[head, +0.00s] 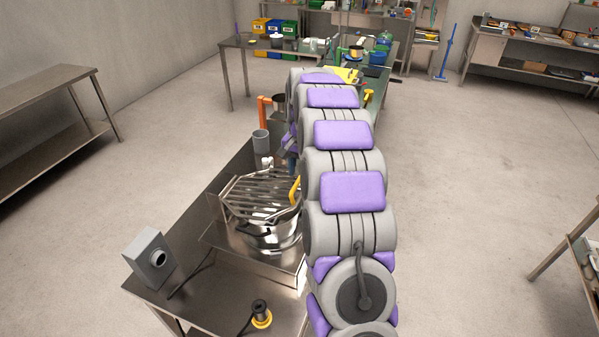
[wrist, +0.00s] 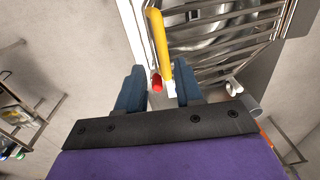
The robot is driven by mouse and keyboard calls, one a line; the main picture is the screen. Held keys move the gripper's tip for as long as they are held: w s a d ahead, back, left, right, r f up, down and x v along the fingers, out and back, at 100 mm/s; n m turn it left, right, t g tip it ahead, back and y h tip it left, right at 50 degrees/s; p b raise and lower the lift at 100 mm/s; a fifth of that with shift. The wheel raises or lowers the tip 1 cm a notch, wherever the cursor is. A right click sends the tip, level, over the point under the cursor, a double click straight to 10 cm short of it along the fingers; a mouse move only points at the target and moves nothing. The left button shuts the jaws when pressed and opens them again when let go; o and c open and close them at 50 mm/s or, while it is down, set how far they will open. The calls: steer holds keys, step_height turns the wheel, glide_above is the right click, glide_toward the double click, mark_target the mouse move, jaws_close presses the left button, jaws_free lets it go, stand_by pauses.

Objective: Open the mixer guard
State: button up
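The mixer guard (head: 262,196) is a metal grid lying flat over the shiny mixer bowl (head: 270,240), left of my arm in the head view. Its yellow handle (head: 295,190) stands at the grid's right side. In the wrist view the guard's bars (wrist: 235,40) fill the upper right. The yellow handle (wrist: 159,40) runs down from the top edge, with a red end. My gripper (wrist: 160,78) is open, its two blue fingers apart. The handle's red end shows between them; whether either finger touches it I cannot tell. My arm hides part of the mixer's right side in the head view.
The mixer stands on a metal table with a grey box (head: 149,257) and a yellow-based black object (head: 261,314) at its near end. An orange post (head: 265,112) and grey cup (head: 261,141) stand behind the guard. Open floor (head: 470,180) lies right.

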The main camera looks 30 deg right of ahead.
step_height(320, 180, up, 15)
steer(key=p, duration=0.6)
steer(key=shift+w+f, duration=0.15)
steer(key=shift+w, duration=0.05)
stand_by(1.0)
steer(key=shift+a, duration=0.1)
